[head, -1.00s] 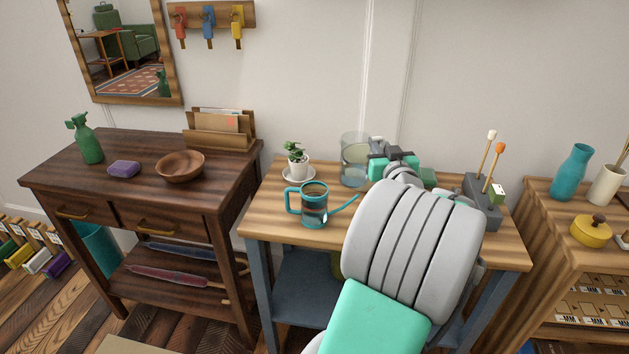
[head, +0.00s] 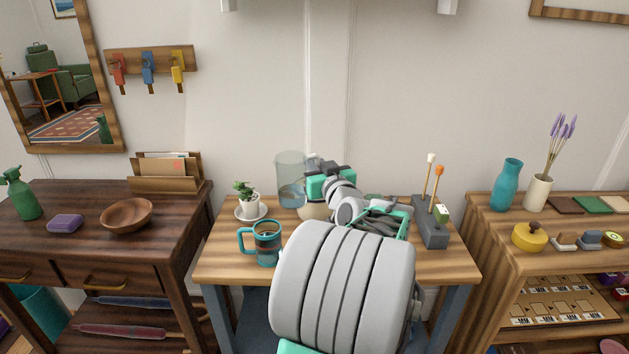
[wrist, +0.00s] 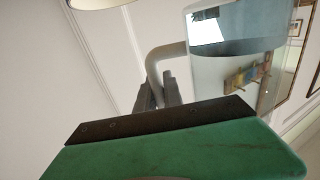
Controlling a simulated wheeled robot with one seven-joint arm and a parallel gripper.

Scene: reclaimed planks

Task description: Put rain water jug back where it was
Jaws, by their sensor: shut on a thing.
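The rain water jug (head: 289,183) is a clear glass vessel with bluish water low inside. It is at the back of the light wooden table, behind and right of the potted plant. My gripper (head: 320,178) is at its right side, shut on its handle. In the wrist view the pale curved handle (wrist: 160,62) runs down between the dark fingers (wrist: 158,92), and the jug's glass and water (wrist: 235,35) show at upper right. I cannot tell whether the jug's base touches the table. My arm hides part of the tabletop.
A cream round thing (head: 312,211) lies partly hidden below my gripper. A dark holder (head: 430,225) with upright sticks stands right.

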